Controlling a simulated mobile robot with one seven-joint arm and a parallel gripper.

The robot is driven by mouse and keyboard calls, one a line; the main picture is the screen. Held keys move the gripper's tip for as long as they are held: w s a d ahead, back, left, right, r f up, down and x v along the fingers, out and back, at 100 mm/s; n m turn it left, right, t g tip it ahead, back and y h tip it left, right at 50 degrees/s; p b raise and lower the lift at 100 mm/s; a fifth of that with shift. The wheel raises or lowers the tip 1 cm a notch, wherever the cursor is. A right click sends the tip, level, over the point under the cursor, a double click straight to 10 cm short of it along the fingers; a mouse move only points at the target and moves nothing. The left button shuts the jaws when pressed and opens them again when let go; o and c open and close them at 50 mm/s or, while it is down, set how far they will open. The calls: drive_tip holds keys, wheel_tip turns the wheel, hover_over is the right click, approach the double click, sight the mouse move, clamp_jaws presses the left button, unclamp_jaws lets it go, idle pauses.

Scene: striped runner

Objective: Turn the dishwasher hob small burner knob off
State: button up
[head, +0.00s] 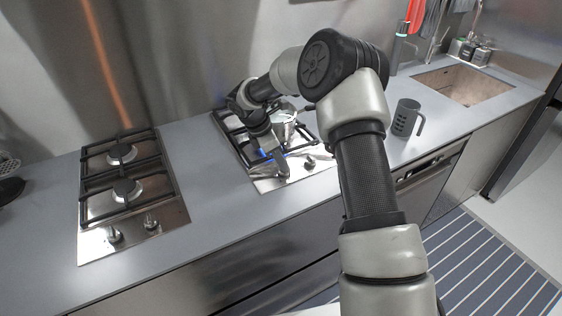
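The right hob (268,184) is a steel two-burner hob set in the grey counter, with its knobs along the front. One knob (310,163) is in plain view at the front right. My gripper (280,166) reaches down over the hob's front left, at or very near where the other knob sits. The gripper hides that knob, so I cannot tell if it touches it. A blue glow (268,153) shows beside the gripper; I cannot tell whether it is flame. The fingers are too small and dark to tell open from shut.
A shiny pot (283,124) stands on the right hob, close behind my gripper. The left hob (97,243) is bare. A grey mug (405,118) stands right of the right hob, before the sink (462,84). The counter between the hobs is clear.

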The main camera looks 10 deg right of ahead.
clamp_jaws()
drive_tip(key=m, duration=0.1)
drive_tip(key=m+g, duration=0.1)
drive_tip(key=m, duration=0.1)
drive_tip(key=shift+w+a, duration=0.1)
drive_tip(key=shift+w, duration=0.1)
drive_tip(key=m, duration=0.1)
drive_tip(key=m+g, duration=0.1)
drive_tip(key=m, duration=0.1)
drive_tip(key=m+g+y+p, duration=0.1)
drive_tip(key=m, duration=0.1)
drive_tip(key=shift+w, duration=0.25)
drive_tip(key=m, duration=0.3)
drive_tip(key=m+g+y, duration=0.1)
drive_tip(key=shift+w+d+m, duration=0.1)
drive_tip(key=shift+d+m, duration=0.15)
drive_tip(key=shift+m, duration=0.15)
drive_tip(key=shift+d+m+g+y, duration=0.15)
drive_tip(key=shift+m+g+y, duration=0.35)
drive_tip(key=shift+m, duration=1)
drive_tip(key=o, duration=0.7)
unclamp_jaws()
drive_tip(key=shift+r, duration=0.1)
